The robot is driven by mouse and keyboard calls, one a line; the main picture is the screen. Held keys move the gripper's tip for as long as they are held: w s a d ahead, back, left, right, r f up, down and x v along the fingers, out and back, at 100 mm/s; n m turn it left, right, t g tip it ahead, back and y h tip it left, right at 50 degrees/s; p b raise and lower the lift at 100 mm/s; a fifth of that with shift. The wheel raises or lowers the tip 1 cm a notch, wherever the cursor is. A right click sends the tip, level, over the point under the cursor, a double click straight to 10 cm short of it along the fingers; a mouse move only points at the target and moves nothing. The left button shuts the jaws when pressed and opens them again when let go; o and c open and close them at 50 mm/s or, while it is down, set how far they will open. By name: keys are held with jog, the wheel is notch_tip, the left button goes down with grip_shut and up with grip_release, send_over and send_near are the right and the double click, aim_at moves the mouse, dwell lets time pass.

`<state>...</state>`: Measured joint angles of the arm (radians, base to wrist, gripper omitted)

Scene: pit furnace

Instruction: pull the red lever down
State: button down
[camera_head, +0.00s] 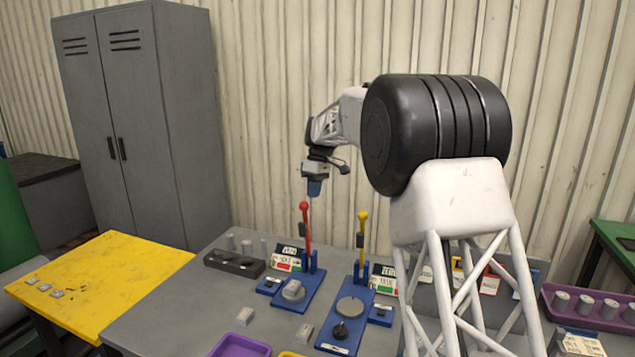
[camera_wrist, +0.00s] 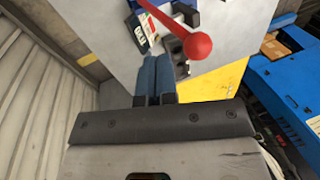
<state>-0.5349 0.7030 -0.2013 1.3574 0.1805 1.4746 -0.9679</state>
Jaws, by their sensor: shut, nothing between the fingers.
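The red lever (camera_head: 306,226) stands upright on a blue base plate (camera_head: 290,299) on the grey table, with a red ball knob on top. In the wrist view the red knob (camera_wrist: 197,46) is large and just beyond the fingertips, to their right. My gripper (camera_head: 314,190) is above and slightly right of the knob, pointing down, apart from it. Its blue fingers (camera_wrist: 158,60) are together and hold nothing. A yellow lever (camera_head: 361,231) stands on a second blue base to the right of the red one.
Small label signs (camera_head: 285,258) stand behind the levers. A dark tray (camera_head: 234,262) is left of the red lever. A yellow table (camera_head: 100,275) adjoins on the left, and a purple bin (camera_head: 240,346) is at the front. A grey locker (camera_head: 145,120) stands behind. The air around the red knob is clear.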

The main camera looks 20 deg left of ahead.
jog(key=shift+s+a+f, duration=0.1)
jog(key=shift+s+f, duration=0.1)
jog(key=shift+s, duration=0.3)
jog(key=shift+s+a+f, duration=0.1)
jog(key=shift+s+f, duration=0.1)
jog(key=shift+s, duration=0.3)
jog(key=shift+s, duration=0.1)
